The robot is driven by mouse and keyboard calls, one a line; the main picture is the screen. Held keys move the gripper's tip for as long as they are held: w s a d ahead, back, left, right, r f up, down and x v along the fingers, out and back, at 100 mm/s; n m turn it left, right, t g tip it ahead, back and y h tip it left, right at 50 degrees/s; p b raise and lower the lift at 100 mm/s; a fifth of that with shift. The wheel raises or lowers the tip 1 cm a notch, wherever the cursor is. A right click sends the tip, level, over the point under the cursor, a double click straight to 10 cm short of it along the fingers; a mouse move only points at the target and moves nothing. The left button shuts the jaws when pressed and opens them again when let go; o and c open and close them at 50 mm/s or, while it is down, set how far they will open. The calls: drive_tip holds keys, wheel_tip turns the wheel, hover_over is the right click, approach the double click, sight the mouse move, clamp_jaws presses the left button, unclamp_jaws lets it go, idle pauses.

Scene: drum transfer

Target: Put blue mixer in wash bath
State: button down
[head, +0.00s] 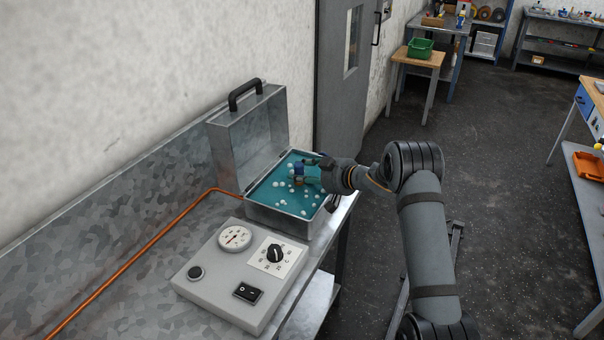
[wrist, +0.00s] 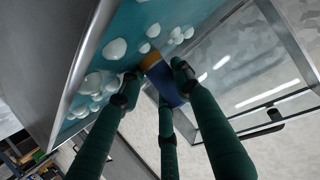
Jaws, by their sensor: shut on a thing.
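The wash bath (head: 275,222) is a metal box with its lid raised. It holds teal liquid with white bubbles, and its rim also shows in the wrist view (wrist: 84,68). My gripper (head: 308,171) is over the bath's opening, reaching in from the right. Its three green-sleeved fingers are shut on the blue mixer (head: 298,169). In the wrist view the mixer (wrist: 162,84) is a blue body with an orange-brown end, between the fingertips (wrist: 157,85). The mixer is above or at the liquid; I cannot tell whether it touches it. Fingers hide part of it.
A grey control box (head: 235,280) with a gauge, dial and switch stands in front of the bath. The raised lid (head: 245,132) stands behind it. A copper pipe (head: 130,262) runs along the metal bench. Open floor (head: 500,200) lies to the right.

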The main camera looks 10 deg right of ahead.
drive_tip(key=shift+r, duration=0.1)
drive_tip(key=c, duration=1.3)
unclamp_jaws()
drive_tip(key=shift+f, duration=0.25)
drive_tip(key=shift+o, duration=0.2)
drive_tip(key=shift+r, duration=0.15)
drive_tip(key=shift+s+d+r, duration=0.1)
drive_tip(key=shift+s+d, duration=0.05)
drive_tip(key=b+v, duration=0.1)
drive_tip(key=v, duration=1)
drive_tip(key=shift+s+d, duration=0.2)
drive_tip(key=shift+s, duration=0.1)
